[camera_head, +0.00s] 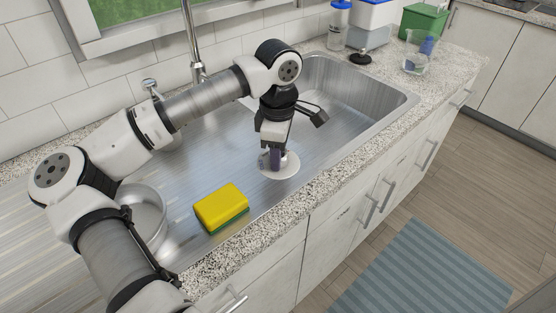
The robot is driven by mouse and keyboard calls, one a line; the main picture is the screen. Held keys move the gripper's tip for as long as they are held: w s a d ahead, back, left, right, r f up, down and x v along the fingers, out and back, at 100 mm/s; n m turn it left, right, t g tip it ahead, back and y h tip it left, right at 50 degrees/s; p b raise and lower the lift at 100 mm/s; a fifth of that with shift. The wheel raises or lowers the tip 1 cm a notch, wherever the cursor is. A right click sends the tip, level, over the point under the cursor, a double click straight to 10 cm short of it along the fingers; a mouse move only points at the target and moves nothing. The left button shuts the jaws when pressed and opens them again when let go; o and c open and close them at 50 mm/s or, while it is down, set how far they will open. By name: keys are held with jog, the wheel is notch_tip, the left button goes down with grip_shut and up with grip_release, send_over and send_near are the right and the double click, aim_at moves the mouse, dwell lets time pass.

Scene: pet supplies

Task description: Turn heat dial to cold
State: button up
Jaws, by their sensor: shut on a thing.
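The heat dial (290,168) looks like a pale round disc low in the steel sink area, near the front rim. My gripper (275,152) points down over the middle of the disc. It is shut on the dial's raised middle part, where a small bluish-purple piece shows between the fingers. The fingers hide most of the centre. No marks for hot or cold can be read, so I cannot tell which way the dial is turned.
A yellow and green sponge (221,207) lies left of the dial, with a round metal bowl (147,212) further left. The faucet (194,45) rises behind my arm. A clear cup (416,60), a green bin (424,22) and a bottle (339,25) stand at the back right.

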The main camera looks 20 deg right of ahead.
jog(key=n+b, duration=0.1)
jog(key=n, duration=0.1)
jog(key=n+b, duration=0.1)
jog(key=b, duration=0.1)
jog(key=shift+f+n, duration=0.2)
jog(key=shift+n, duration=0.2)
jog(key=shift+r+n+b, duration=0.2)
jog(key=shift+n+b, duration=0.85)
jog(key=shift+n, duration=0.75)
jog(key=o, duration=1)
jog(key=shift+c, duration=0.2)
notch_tip(320, 180, up, 14)
jog(key=shift+f, duration=0.1)
